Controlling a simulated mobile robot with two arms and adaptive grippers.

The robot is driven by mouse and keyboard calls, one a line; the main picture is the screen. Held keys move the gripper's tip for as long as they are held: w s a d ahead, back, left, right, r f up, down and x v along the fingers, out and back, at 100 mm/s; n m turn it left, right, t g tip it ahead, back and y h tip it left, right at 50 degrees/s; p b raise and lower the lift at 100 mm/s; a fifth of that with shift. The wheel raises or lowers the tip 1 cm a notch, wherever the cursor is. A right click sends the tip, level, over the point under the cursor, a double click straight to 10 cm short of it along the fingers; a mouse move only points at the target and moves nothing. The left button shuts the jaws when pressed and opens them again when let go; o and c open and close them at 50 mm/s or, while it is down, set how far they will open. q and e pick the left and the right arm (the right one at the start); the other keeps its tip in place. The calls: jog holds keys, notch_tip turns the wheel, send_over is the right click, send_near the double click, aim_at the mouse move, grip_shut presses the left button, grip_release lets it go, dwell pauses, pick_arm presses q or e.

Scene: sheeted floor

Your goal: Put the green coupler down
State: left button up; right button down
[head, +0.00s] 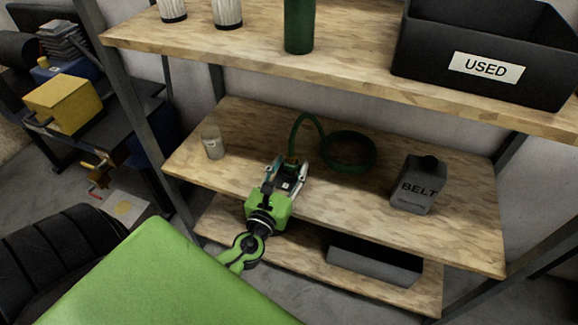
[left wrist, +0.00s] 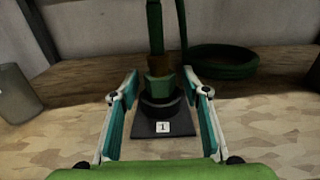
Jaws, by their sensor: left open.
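The green coupler (left wrist: 160,88) stands upright in a dark round seat on a black base (left wrist: 148,127) with a white tag "1". A brownish collar joins it to a green hose (left wrist: 155,28), which rises from it. In the head view the hose (head: 304,120) arches from the coupler to a coil on the middle shelf. My left gripper (head: 290,167) reaches over the shelf's front part. In the left wrist view its open fingers (left wrist: 160,78) stand on either side of the coupler, with gaps visible. In the head view the gripper partly hides the coupler. My right gripper is not in view.
A grey box (head: 375,262) lies below.

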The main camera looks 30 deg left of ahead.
pick_arm(q)
jog(key=shift+r, duration=0.15)
jog(key=b+v, duration=0.2)
jog(key=v, duration=0.9)
jog(key=s+a+f+n+g+y, duration=0.2)
jog(key=s+a+n+g, duration=0.15)
jog(key=n, duration=0.65)
jog(key=s+a+f+n+g+y, duration=0.2)
jog(key=a+n+g, duration=0.2)
jog(key=n, duration=0.7)
jog(key=s+d+f+n+g+h, duration=0.3)
jog(key=s+d+n+h, duration=0.1)
jog(key=d, duration=0.4)
jog(key=s+d+f+n+g+h, duration=0.3)
jog(key=d+n, duration=0.3)
jog(key=d, duration=0.2)
jog(key=shift+s+d+f+h, duration=0.2)
jog(key=shift+s+f+h, duration=0.15)
jog(key=shift+s+h, duration=0.35)
jog(key=shift+w, duration=0.1)
